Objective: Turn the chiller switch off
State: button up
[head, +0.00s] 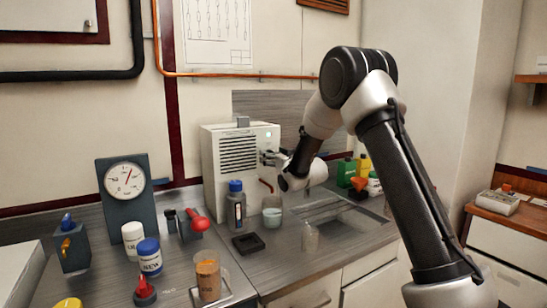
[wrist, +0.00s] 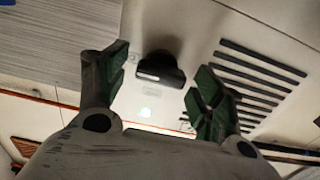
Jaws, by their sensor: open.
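The chiller (head: 210,170) is a white box with a vent grille, standing against the wall on the counter. A small light (head: 268,135) glows pale green on its front; it also glows in the wrist view (wrist: 146,112). The chiller switch (wrist: 160,71) is a black knob on the panel beside the vent slots (wrist: 262,72). My gripper (head: 268,158) is at the chiller's front. In the wrist view its green-padded fingers (wrist: 160,66) are open, one on each side of the knob, with gaps visible.
A blue-capped bottle (head: 236,208) and a pale cup (head: 272,217) stand below my gripper. A grey gauge (head: 128,188), jars and a red-handled item (head: 198,223) are left. Green and yellow bottles (head: 347,172) stand right, behind my arm.

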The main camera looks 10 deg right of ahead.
jog(key=c, duration=1)
jog(key=shift+n, duration=0.3)
jog(key=shift+s+a+f+n, duration=0.1)
jog(key=shift+f+n, duration=0.05)
jog(key=shift+n, duration=4.15)
jog(key=shift+a+f+n, duration=0.1)
jog(key=shift+n, duration=4.2)
jog(key=o, duration=1)
